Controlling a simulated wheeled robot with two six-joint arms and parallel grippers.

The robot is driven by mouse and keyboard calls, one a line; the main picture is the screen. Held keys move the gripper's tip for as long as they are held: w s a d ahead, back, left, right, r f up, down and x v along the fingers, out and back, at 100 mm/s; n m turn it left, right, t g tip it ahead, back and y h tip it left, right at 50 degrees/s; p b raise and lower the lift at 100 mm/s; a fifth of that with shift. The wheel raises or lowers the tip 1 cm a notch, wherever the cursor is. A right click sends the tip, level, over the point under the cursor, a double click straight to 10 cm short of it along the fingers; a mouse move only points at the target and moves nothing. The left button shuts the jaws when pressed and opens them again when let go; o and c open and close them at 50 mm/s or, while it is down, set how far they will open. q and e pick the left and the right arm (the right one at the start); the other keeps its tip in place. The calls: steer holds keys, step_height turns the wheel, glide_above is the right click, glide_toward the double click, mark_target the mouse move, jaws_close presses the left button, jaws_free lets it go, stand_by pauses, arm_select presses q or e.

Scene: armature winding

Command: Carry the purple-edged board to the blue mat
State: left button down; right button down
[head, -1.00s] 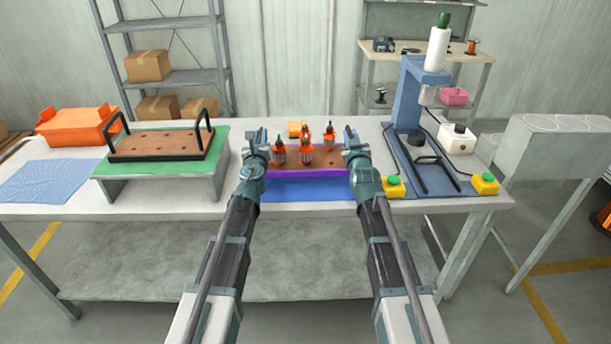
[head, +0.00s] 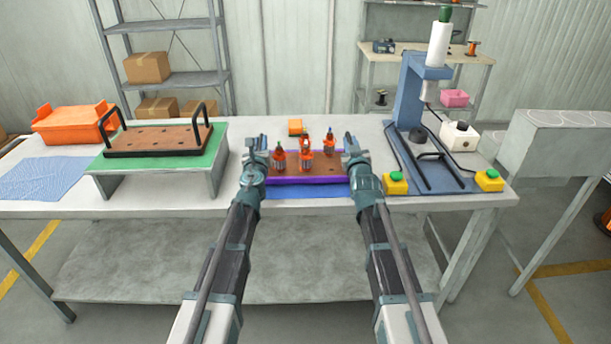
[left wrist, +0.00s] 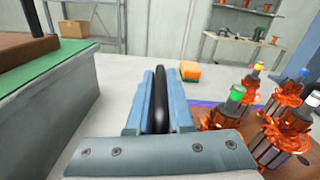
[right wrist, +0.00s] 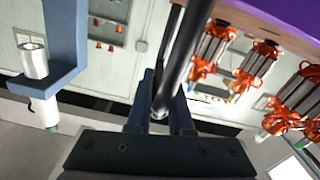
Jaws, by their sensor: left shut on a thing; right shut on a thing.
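The purple-edged board (head: 328,168) is a brown board with a purple rim (head: 307,181), held level between my two grippers. Several orange-wound armatures (head: 304,157) stand upright on it. The blue mat (head: 305,192) shows as a strip in front of and below the board; whether the board touches it I cannot tell. My left gripper (head: 256,150) is shut on a black handle (left wrist: 160,100) at the board's left end. My right gripper (head: 350,150) is shut on a dark handle bar (right wrist: 188,50) at its right end; the purple rim (right wrist: 285,25) shows close by.
A green-topped stand (head: 213,165) with another handled board (head: 165,140) is at left, beside an orange bin (head: 72,122) and blue cloth (head: 45,178). An orange block (head: 295,127) sits behind the board. A blue press (head: 408,95) and yellow button boxes (head: 395,183) stand at right.

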arm_select(q)
steer(key=shift+a+f, duration=0.25)
steer(key=shift+f, duration=0.15)
arm_select(e)
steer(key=shift+d+f, duration=0.2)
steer(key=shift+f, duration=0.15)
arm_select(q)
steer(key=c, duration=1.3)
jaws_free()
steer(key=shift+f+b, duration=0.1)
steer(key=shift+b, duration=0.25)
arm_select(e)
steer(key=c, duration=1.3)
jaws_free()
steer(key=shift+f, duration=0.15)
arm_select(q)
steer(key=o, duration=0.3)
arm_select(e)
steer(key=o, duration=0.3)
steer(key=shift+s, duration=0.1)
arm_select(q)
steer(key=shift+o, duration=0.9)
steer(key=shift+d, duration=0.15)
arm_select(e)
steer(key=shift+o, duration=0.9)
steer(key=shift+a, duration=0.15)
arm_select(q)
steer(key=shift+s, duration=0.15)
